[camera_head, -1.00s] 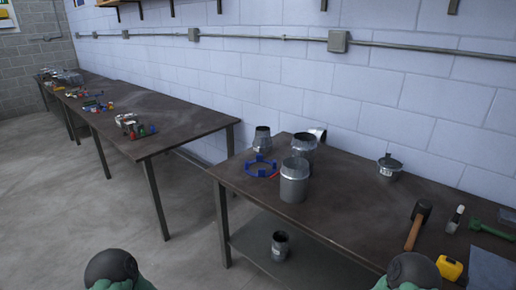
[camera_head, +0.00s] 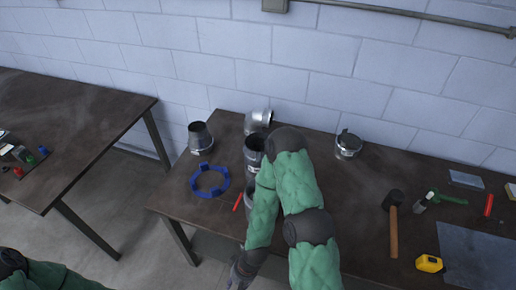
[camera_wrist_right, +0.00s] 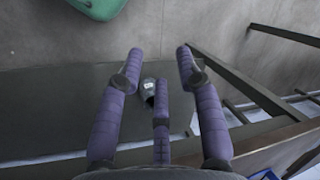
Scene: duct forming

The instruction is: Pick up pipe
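A short grey metal pipe (camera_wrist_right: 148,88) lies on the lower shelf (camera_wrist_right: 60,115) in the right wrist view, partly behind a finger. My right gripper (camera_wrist_right: 160,72) has its purple fingers spread, with nothing between them; the pipe shows beyond them. In the head view my right gripper (camera_head: 240,274) hangs at the front edge of the table. The shelf pipe is hidden in that view. On the tabletop stand a metal pipe (camera_head: 254,150) and another (camera_head: 249,196) mostly hidden by my right arm. My left gripper is out of view; only its arm shows at lower left.
The table (camera_head: 360,215) also holds a reducer (camera_head: 200,140), an elbow (camera_head: 257,121), a blue ring (camera_head: 210,182), a lidded metal piece (camera_head: 348,146), a mallet (camera_head: 393,225) and a yellow tape measure (camera_head: 429,263). A table leg (camera_wrist_right: 250,80) stands right of my fingers.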

